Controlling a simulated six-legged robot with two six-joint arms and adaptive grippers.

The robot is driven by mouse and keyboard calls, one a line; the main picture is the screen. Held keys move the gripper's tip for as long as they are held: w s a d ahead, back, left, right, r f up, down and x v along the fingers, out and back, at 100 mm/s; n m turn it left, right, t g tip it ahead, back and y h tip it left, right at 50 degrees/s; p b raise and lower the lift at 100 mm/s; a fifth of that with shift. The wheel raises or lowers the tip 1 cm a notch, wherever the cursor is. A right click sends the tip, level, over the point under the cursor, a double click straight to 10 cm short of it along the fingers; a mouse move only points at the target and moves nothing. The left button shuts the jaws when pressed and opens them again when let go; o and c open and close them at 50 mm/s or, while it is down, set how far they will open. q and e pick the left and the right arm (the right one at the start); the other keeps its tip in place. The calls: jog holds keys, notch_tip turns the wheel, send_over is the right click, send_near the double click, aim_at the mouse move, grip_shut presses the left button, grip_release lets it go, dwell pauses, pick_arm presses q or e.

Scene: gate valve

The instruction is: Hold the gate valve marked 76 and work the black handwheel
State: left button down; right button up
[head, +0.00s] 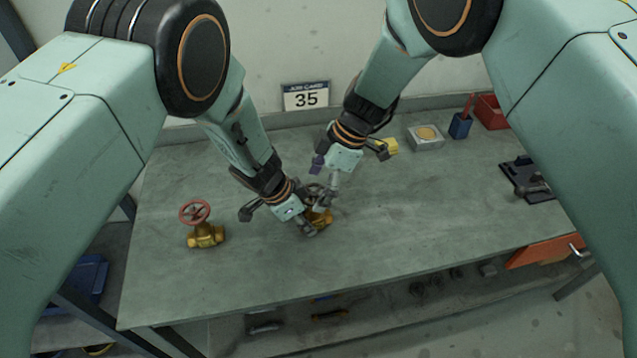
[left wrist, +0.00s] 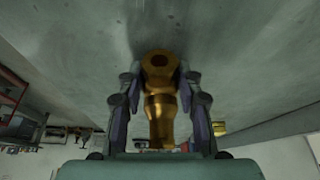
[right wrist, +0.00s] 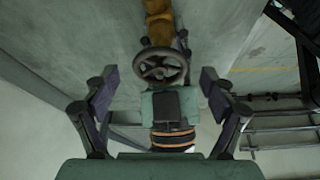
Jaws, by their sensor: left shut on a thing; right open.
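A brass gate valve (head: 321,217) with a black handwheel (head: 314,190) is at the middle of the bench, partly hidden by my grippers. I cannot read a 76 on it. My left gripper (head: 309,226) is shut on its brass body, which shows between the fingers in the left wrist view (left wrist: 160,100). My right gripper (head: 327,192) is open, close above the handwheel. In the right wrist view, the spoked black handwheel (right wrist: 160,66) lies centred ahead between the spread fingers (right wrist: 160,90), with clear space on both sides.
Another brass valve (head: 206,236) with a red handwheel stands on the left of the bench. A card (head: 306,97) reading 35 stands at the back. A pale box (head: 425,138), blue cup (head: 460,126), red bin (head: 492,112) and dark fixture (head: 530,182) are on the right. The front middle is clear.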

jog(key=c, duration=1.2)
jog(key=shift+o, duration=0.2)
jog(key=shift+m+t, duration=0.3)
jog(key=shift+m, duration=0.4)
jog(key=o, duration=1.2)
jog(key=shift+c, duration=0.2)
jog(key=shift+r, duration=0.1)
jog(key=v, duration=1.2)
